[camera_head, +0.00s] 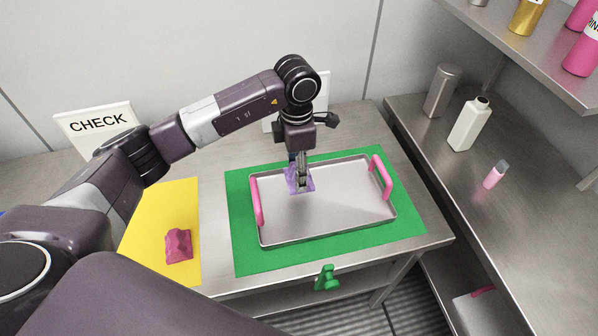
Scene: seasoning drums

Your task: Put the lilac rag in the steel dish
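The steel dish (340,222) is a shallow rectangular tray with pink handles on its left and right ends. It rests on a green mat (240,255) on the steel table. The lilac rag (292,186) is at the dish's back left, inside its outline. My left gripper (301,186) points straight down with its narrow fingers close together on the rag, cloth showing on both sides. I cannot tell whether the rag touches the dish floor. My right gripper is not in view.
A crumpled pink-red rag (179,246) lies on a yellow mat (150,215) at left, near a CHECK sign (98,122). A green clamp-like piece (327,278) is at the table's front edge. Bottles, including a white one (469,126), stand on the right counter.

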